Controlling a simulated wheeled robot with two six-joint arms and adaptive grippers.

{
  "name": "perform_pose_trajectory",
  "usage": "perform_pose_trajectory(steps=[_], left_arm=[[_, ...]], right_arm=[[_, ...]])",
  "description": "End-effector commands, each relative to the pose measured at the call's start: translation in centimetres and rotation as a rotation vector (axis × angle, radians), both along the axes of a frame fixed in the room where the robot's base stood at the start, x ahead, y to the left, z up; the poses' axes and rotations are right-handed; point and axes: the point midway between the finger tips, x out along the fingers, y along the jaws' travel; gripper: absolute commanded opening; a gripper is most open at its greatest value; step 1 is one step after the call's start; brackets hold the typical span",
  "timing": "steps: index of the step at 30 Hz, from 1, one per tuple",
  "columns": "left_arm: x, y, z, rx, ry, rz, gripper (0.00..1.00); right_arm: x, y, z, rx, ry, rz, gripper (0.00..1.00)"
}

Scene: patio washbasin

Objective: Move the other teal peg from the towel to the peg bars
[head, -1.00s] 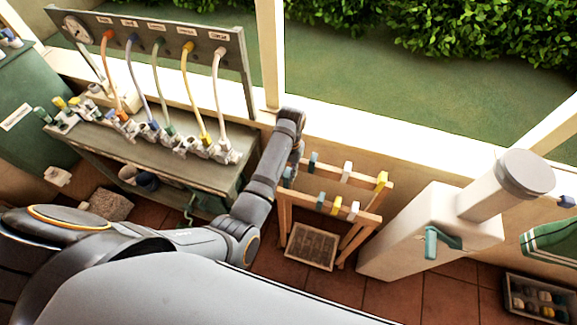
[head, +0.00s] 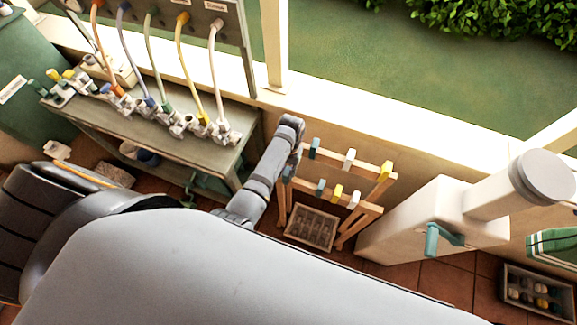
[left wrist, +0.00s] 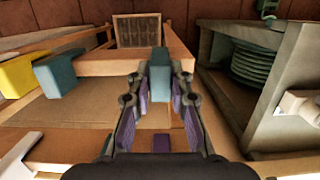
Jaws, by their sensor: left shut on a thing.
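My left gripper (left wrist: 159,90) is shut on a teal peg (left wrist: 160,60), seen in the left wrist view. In the head view my left gripper (head: 294,162) is at the left end of the wooden peg bars (head: 370,207). The held peg is over or against the front bar's end; I cannot tell whether it rests on it. Another teal peg (head: 320,187) sits on the front bar and shows in the left wrist view (left wrist: 58,75). A blue-teal peg (head: 314,149) is on the back bar. The green striped towel (head: 553,246) is partly visible at the right edge. My right gripper is out of view.
Yellow (head: 336,193) and white (head: 353,199) pegs share the bars. A crate (head: 312,229) sits below. The washbasin bench (head: 140,122) is left, a white pillar with a teal lever (head: 432,240) right. A tray (head: 508,290) lies lower right.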

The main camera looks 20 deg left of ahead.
Motion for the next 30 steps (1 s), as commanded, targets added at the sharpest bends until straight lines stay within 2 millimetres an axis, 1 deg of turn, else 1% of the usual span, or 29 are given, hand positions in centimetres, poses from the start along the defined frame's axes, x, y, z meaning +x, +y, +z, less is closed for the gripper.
perform_pose_trajectory(steps=[3, 12, 13, 18, 19, 26, 28, 30], left_arm=[[-0.1, 0.1, -0.5, 0.0, 0.001, 0.0, 0.02], [-0.1, 0.1, -0.6, 0.0, 0.001, 0.0, 0.02], [-0.1, 0.1, -0.6, 0.0, 0.001, 0.0, 0.21], [-0.1, 0.1, -0.6, 0.0, 0.001, 0.0, 0.44], [-0.1, 0.1, -0.6, 0.0, 0.001, 0.0, 0.46], [-0.1, 0.1, -0.6, 0.0, 0.001, 0.0, 0.46], [-0.1, 0.1, -0.3, 0.0, 0.001, 0.0, 0.46], [-0.1, 0.0, 0.6, -0.001, 0.0, 0.0, 0.46]], right_arm=[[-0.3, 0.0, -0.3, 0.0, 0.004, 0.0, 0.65], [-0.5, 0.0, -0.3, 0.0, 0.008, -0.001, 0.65], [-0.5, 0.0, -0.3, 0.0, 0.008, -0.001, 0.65], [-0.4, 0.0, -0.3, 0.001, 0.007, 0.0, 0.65], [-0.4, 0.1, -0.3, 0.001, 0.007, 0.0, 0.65], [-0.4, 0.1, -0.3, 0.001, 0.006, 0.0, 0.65], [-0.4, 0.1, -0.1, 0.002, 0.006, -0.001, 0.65], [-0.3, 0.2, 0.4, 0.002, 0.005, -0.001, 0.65]])
